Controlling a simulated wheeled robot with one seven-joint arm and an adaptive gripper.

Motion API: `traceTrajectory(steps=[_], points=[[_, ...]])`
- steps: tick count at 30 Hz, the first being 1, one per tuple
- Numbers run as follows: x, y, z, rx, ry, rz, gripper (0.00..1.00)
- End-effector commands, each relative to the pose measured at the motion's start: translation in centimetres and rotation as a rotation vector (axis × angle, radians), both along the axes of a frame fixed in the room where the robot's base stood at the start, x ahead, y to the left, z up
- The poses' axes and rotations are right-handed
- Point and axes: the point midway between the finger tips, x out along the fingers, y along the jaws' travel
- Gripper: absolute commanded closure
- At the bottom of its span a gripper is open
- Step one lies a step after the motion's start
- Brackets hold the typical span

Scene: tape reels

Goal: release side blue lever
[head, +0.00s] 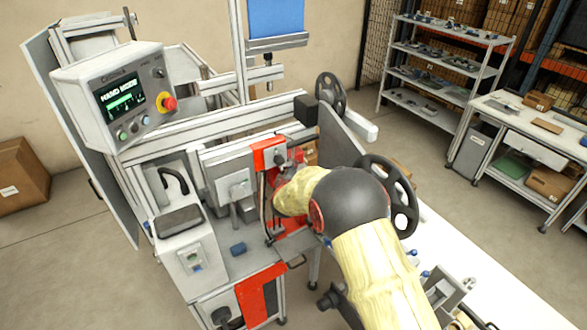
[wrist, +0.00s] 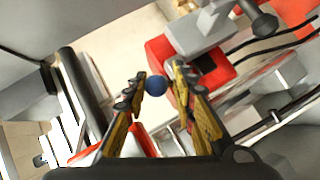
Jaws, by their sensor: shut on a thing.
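The round blue knob of the side lever (wrist: 156,86) shows in the wrist view between the tips of my fingers. My gripper (wrist: 154,80) is shut on this knob, one finger on each side. The rest of the lever is hard to make out. A red block (wrist: 207,62) with a dark opening lies just beyond the right finger. In the head view my arm reaches into the red-framed part of the machine (head: 268,154), and it hides the fingers and the held knob.
A control panel (head: 121,97) with a lit screen and a red stop button (head: 168,103) stands at left. A black handwheel (head: 403,212) is close beside my arm. A small blue part (head: 238,249) sits at the machine's front. Open floor lies at right.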

Motion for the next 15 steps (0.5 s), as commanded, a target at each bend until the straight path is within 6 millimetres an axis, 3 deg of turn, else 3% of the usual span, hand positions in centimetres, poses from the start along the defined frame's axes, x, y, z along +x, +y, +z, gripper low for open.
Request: traceTrajectory(steps=[1,15], points=[[0.85,0.20,2.42,0.010,-0.031,-0.004,1.00],[1.51,0.54,3.10,0.010,-0.031,-0.005,1.00]])
